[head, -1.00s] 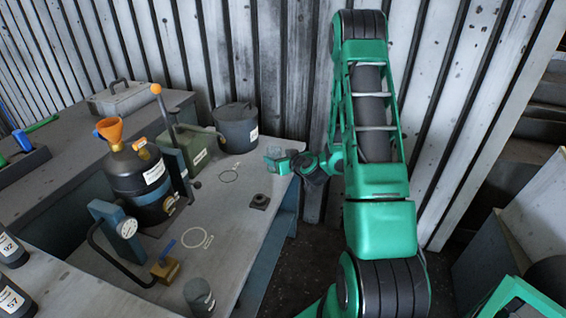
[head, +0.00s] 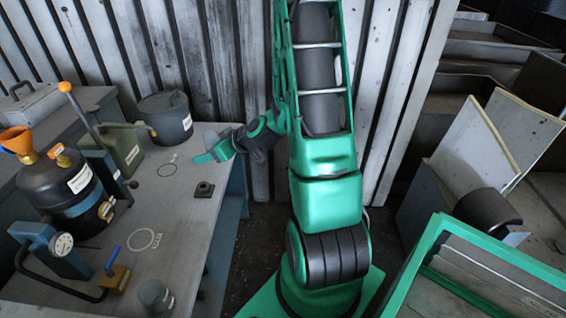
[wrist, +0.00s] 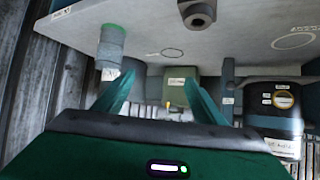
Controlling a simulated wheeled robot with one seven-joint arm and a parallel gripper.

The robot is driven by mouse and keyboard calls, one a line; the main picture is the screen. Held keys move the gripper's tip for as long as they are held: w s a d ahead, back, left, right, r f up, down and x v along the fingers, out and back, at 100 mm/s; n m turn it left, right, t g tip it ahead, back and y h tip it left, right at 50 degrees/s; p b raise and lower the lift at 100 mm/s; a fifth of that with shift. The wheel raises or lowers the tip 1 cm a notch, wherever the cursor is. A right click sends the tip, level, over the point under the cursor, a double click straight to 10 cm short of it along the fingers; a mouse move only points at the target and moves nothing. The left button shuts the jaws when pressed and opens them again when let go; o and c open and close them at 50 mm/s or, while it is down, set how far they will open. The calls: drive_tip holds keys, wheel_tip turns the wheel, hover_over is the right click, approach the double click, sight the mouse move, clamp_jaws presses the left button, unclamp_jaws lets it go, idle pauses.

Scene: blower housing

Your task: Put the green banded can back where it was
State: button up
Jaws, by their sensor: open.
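A small pale grey-green can with a bright green band at its base (wrist: 110,48) shows in the wrist view, where the bench appears upside down at the top. It stands near the bench edge, beside my left-hand finger and not between the fingers. In the head view I cannot clearly make it out behind my gripper (head: 216,148), at the bench's back right corner. My gripper is open and empty; its spread fingers also show in the wrist view (wrist: 160,82). An empty printed ring (head: 167,170) lies on the bench top, left of my gripper.
A large grey lidded canister (head: 166,118), a green jerrycan (head: 124,150) and a black tank (head: 62,190) crowd the bench's left side. A square block (head: 204,189), another ring (head: 143,240) and a dark can (head: 155,296) are nearer. A corrugated wall stands behind.

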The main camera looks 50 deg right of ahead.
drive_tip(key=s+r+m+g, duration=0.2)
drive_tip(key=s+r+g, duration=0.1)
drive_tip(key=s, duration=0.8)
drive_tip(key=s+r+m+g+h, duration=0.1)
drive_tip(key=s+r+m+g, duration=0.2)
drive_tip(key=s, duration=0.8)
drive_tip(key=s+r+m+g+h, duration=0.1)
drive_tip(key=s+r+m+g, duration=0.2)
drive_tip(key=s, duration=0.8)
wheel_tip(320, 180, up, 4)
drive_tip(key=shift+s+d+f+g, duration=0.1)
drive_tip(key=shift+s+d+g, duration=0.1)
drive_tip(key=shift+g, duration=0.9)
drive_tip(key=shift+w+f, duration=0.25)
drive_tip(key=shift+w, duration=0.4)
